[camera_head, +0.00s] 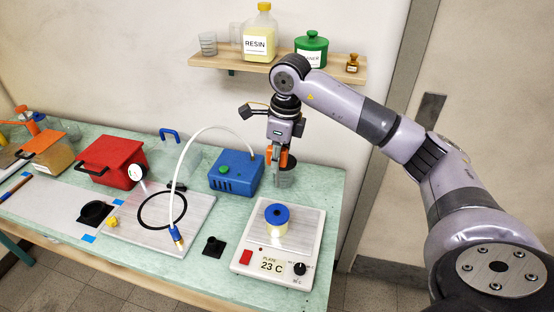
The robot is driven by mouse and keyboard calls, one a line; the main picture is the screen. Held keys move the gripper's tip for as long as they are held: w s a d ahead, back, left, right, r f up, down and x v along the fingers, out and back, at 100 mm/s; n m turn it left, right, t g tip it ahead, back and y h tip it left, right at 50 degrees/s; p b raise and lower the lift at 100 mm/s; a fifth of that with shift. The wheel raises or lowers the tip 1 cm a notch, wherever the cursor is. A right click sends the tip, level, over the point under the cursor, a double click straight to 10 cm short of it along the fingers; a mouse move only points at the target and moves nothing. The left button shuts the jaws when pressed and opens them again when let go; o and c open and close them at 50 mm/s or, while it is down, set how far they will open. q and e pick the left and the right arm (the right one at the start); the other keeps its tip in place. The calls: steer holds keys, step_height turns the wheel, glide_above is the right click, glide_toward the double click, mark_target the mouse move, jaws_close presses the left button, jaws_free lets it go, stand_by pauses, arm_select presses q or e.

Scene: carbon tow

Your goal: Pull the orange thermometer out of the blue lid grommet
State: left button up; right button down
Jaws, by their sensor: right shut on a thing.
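My right gripper (276,157) comes down from above, behind the hot plate, and is shut on the orange thermometer (291,160). Only part of the orange body shows beside the fingers; its lower end is hard to make out against a grey glass-like vessel (286,179). The blue lid (277,210) sits on a pale yellow cup (275,228) on the hot plate (300,238), which reads 23 C. A small opening shows in the middle of the lid, and nothing stands in it. The gripper is apart from the lid. My left gripper is not in view.
A blue pump box (236,172) with a white hose (182,165) stands left of my right gripper. A shelf (225,62) with a resin bottle (260,35) and a green pot (311,47) hangs behind. A red box (112,160) stands further left.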

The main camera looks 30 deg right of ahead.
steer(key=shift+r, duration=0.1)
steer(key=shift+r+p, duration=1)
steer(key=shift+r, duration=0.45)
steer(key=shift+f, duration=0.1)
